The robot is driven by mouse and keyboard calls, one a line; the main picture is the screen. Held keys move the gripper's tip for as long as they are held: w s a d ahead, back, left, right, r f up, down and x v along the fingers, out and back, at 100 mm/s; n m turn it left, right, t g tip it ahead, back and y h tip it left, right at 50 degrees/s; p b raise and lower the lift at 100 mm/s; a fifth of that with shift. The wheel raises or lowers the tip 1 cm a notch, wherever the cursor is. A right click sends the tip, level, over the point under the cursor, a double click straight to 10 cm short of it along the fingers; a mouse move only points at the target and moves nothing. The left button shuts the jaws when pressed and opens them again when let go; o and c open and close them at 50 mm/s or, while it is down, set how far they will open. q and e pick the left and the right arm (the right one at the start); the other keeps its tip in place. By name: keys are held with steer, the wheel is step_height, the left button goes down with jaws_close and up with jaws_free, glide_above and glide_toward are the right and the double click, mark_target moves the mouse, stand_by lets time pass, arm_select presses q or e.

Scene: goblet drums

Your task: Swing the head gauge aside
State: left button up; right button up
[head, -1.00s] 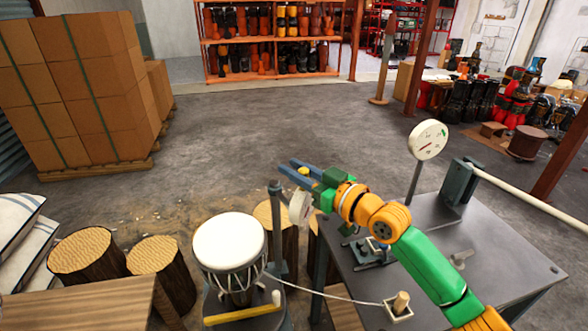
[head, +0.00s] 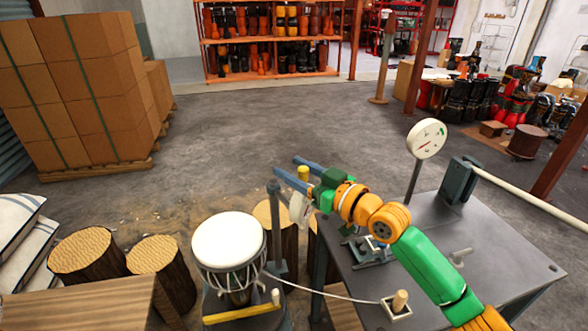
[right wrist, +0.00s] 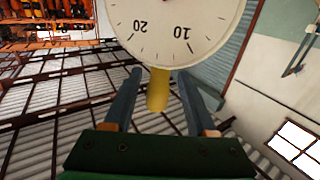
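The head gauge has a round white dial (head: 299,208), seen nearly edge-on on a dark post (head: 275,225) beside the white-headed goblet drum (head: 229,245). The right wrist view shows its dial face (right wrist: 175,28), with the numbers upside down. A yellow handle (head: 303,173) stands by the dial. My right gripper (head: 286,165) is open, with its two blue-grey fingers on either side of the handle. In the right wrist view the yellow handle (right wrist: 158,90) lies between the fingers with a gap on each side. My left gripper is not in view.
A second gauge (head: 427,138) stands on the grey metal table (head: 480,240) at the right. A cord runs from the drum to a wooden peg (head: 400,300) on that table. Log stumps (head: 85,255) stand left of the drum. The floor beyond is clear.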

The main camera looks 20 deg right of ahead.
stand_by(0.4)
steer(key=s+d+b, duration=0.3)
steer(key=d+b, duration=0.3)
steer(key=d, duration=0.1)
steer(key=shift+s, duration=0.4)
steer(key=shift+d+b, duration=0.1)
steer(key=shift+b, duration=0.2)
steer(key=b+v, duration=0.7)
steer(key=shift+r, duration=0.2)
